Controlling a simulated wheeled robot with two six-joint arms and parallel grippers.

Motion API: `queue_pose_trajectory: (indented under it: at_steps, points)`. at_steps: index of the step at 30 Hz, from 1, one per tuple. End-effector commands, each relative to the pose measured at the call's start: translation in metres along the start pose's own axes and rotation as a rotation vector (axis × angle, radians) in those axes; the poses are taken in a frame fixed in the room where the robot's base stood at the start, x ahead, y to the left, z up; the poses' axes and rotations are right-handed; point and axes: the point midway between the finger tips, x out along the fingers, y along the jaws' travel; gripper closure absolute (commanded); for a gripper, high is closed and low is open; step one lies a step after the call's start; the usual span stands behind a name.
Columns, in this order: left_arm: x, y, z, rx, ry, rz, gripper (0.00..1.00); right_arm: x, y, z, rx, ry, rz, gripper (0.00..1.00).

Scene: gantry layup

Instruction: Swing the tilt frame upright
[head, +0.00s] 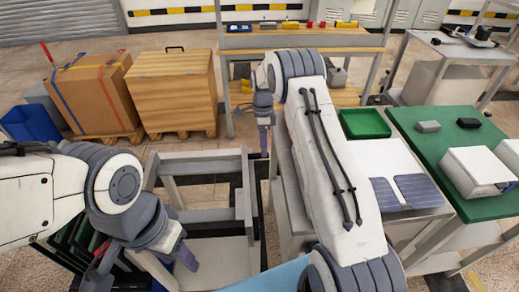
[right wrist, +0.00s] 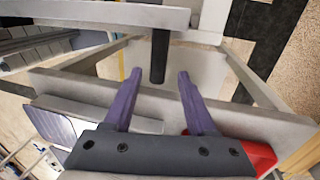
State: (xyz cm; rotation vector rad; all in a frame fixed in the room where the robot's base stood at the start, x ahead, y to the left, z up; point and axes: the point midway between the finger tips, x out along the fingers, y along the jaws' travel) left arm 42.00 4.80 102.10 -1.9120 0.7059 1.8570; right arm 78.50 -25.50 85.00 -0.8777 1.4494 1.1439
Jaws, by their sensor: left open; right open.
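A grey frame of bars (head: 202,215), which I take for the tilt frame, stands in the middle of the head view. I cannot tell its exact tilt. My right gripper (head: 264,152) hangs at its far right corner, fingers down. In the right wrist view, the right gripper (right wrist: 158,74) is open, with grey bars (right wrist: 175,112) around it. A short black post (right wrist: 159,56) shows between and beyond its fingertips; contact is not visible. My left gripper (head: 145,264) is open at the near left side of the frame, partly hidden by its own wrist.
A wooden workbench (head: 300,40) is behind.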

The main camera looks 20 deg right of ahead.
Motion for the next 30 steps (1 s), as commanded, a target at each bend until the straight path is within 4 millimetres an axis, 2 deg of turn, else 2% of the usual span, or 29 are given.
queue_pose_trajectory:
  at_steps: [6, 14, 15, 19, 30]
  points:
    - [-0.003, 0.000, 0.000, 0.000, 0.000, 0.000, 0.50, 0.018, 0.000, 0.000, -0.001, 0.000, 0.001, 0.43]
    - [-0.002, 0.000, 0.000, 0.000, 0.000, 0.000, 0.50, 0.019, 0.000, 0.003, -0.004, 0.000, 0.000, 0.43]
    - [-0.002, 0.000, 0.000, 0.000, 0.000, 0.000, 0.50, 0.019, 0.000, 0.003, -0.004, 0.000, 0.000, 0.51]
    - [-0.002, 0.000, 0.000, 0.000, 0.000, 0.000, 0.50, 0.019, 0.000, 0.004, -0.005, 0.001, 0.000, 1.00]
    - [-0.002, 0.000, 0.000, 0.000, 0.000, 0.000, 0.50, 0.018, -0.002, 0.005, -0.006, 0.000, -0.006, 1.00]
